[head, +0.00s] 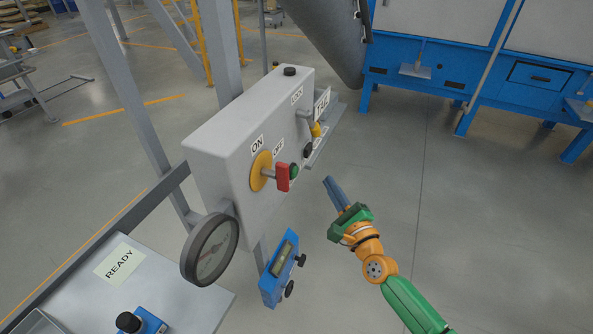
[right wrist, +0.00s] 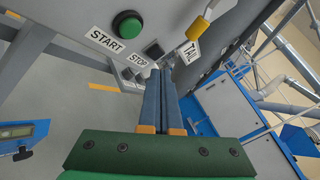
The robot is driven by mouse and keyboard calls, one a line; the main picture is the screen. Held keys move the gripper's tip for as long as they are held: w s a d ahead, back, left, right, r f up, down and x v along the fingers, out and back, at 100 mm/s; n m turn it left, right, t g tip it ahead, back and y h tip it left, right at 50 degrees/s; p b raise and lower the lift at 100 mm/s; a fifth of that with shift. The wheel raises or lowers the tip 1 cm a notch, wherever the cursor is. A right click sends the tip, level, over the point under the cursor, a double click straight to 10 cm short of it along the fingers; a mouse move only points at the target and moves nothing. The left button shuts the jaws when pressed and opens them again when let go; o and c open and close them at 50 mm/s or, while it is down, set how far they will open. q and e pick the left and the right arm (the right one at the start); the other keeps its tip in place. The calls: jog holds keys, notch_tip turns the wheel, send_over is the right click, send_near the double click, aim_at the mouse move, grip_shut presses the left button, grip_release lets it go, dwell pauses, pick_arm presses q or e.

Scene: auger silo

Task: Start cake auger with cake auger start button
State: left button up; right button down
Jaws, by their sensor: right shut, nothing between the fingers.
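The grey control box (head: 225,150) stands on a post in the middle of the head view. Its green button (head: 294,170) is partly behind the red switch handle (head: 282,177). In the right wrist view the green button (right wrist: 127,24) sits beside a START label (right wrist: 105,40). A black button (right wrist: 153,50) is by the STOP label (right wrist: 137,59). My right gripper (head: 328,181) is shut and empty, apart from the box face and to the right of the green button. Its fingertips (right wrist: 162,71) point toward the panel below the black button. My left gripper is not in view.
A round gauge (head: 210,249), a blue meter (head: 281,268) and a READY-labelled panel (head: 190,292) are lower left. Open floor lies right of the box.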

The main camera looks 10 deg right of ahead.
jog(key=shift+w+a, duration=0.5)
jog(key=shift+a, duration=0.25)
jog(key=shift+w+a, duration=0.5)
jog(key=shift+a, duration=0.3)
jog(key=shift+w+a, duration=0.5)
jog(key=shift+a, duration=0.25)
jog(key=shift+w+a, duration=0.1)
jog(key=shift+w+a+b, duration=0.15)
jog(key=shift+a+b, duration=0.1)
jog(key=shift+b, duration=0.05)
jog(key=shift+w+a, duration=0.25)
jog(key=shift+a, duration=0.1)
dwell(0.9)
dwell(0.3)
jog(key=shift+s+d, duration=0.5)
jog(key=shift+d, duration=0.2)
jog(key=shift+s+d, duration=0.7)
jog(key=shift+d, duration=0.35)
jog(key=shift+s+d, duration=0.7)
jog(key=shift+d, duration=0.3)
